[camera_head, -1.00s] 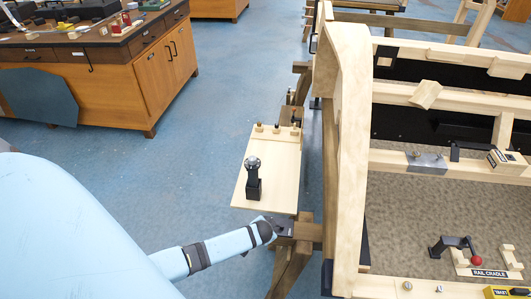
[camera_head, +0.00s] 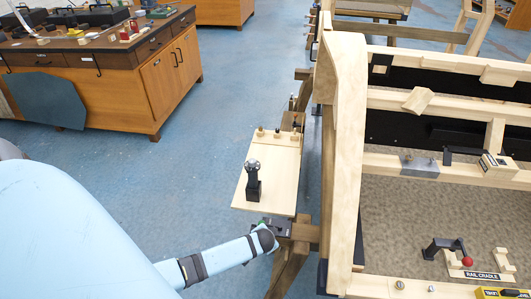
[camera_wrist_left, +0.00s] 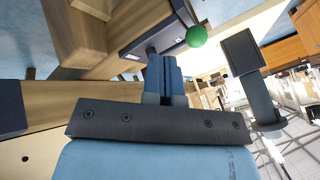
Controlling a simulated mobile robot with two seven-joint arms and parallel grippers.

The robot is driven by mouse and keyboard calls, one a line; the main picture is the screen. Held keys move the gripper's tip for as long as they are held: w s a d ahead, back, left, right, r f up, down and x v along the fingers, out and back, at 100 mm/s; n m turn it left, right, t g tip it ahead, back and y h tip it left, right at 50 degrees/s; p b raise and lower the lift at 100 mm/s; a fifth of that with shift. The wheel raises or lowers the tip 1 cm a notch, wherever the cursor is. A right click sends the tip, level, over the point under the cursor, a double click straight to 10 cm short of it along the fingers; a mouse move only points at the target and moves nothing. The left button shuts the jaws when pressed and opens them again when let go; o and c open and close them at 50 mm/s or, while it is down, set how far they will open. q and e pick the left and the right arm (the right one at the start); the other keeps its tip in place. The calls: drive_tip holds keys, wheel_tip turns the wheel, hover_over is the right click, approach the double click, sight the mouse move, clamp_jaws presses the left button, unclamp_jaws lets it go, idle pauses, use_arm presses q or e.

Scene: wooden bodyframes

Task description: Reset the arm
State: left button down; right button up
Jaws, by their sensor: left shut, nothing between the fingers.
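My left arm, light blue with dark bands, reaches in from the left in the head view. Its end (camera_head: 266,238) is beside a small dark fixture (camera_head: 279,228) below the pale board. In the left wrist view my left gripper (camera_wrist_left: 166,65) is shut, its blue fingers together with nothing between them. A green ball knob (camera_wrist_left: 196,36) is just beyond and right of the fingertips, apart from them in the picture. It barely shows in the head view (camera_head: 262,221). My right gripper is in neither view.
A pale board (camera_head: 283,170) holding a black post with a round top (camera_head: 253,182) is above the arm's end. A large wooden frame (camera_head: 342,150) with a rail cradle (camera_head: 476,272) stands right. A wooden cabinet (camera_head: 170,75) is upper left. Blue floor between is clear.

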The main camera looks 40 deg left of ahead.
use_arm(q)
drive_tip(key=v, duration=0.6)
drive_tip(key=shift+s+a+r, duration=0.2)
drive_tip(key=shift+s+r, duration=0.05)
drive_tip(key=shift+r, duration=0.05)
